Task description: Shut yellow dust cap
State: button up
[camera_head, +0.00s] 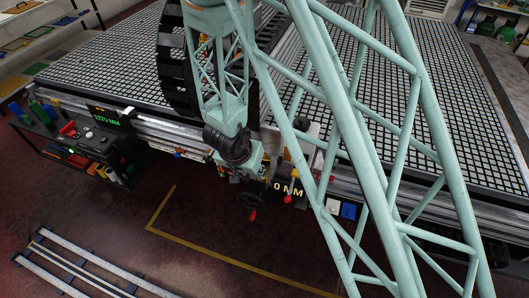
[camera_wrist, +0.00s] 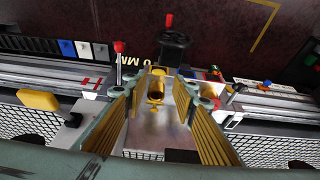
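The yellow dust cap appears as a small yellow piece (camera_wrist: 157,73) in the wrist view, just above a yellow ring (camera_wrist: 156,96) around a dark opening on a metal block. The cap looks raised from the opening, though its exact angle is hard to tell. My gripper (camera_wrist: 163,85) is open, its yellow-padded fingers apart to the left and right of the cap and ring. I see no clear contact. In the head view my gripper (camera_head: 247,170) is at the table's front edge, and my arm hides the cap there.
A black handwheel (camera_wrist: 173,42) with a red knob is just beyond the fingers. A red-knobbed lever (camera_wrist: 118,48) stands left of them, and a yellow block (camera_wrist: 38,99) lies farther left. The grid table (camera_head: 110,62) is behind; open floor (camera_head: 110,215) is in front.

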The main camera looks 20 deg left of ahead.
jog(key=p, duration=0.3)
send_over(265, 155)
jog(key=s, duration=0.2)
jog(key=shift+w+a, duration=0.15)
jog(key=shift+b+x, duration=0.4)
jog(key=shift+x, duration=2.05)
jog(key=shift+c, duration=0.5)
jog(key=c, duration=0.7)
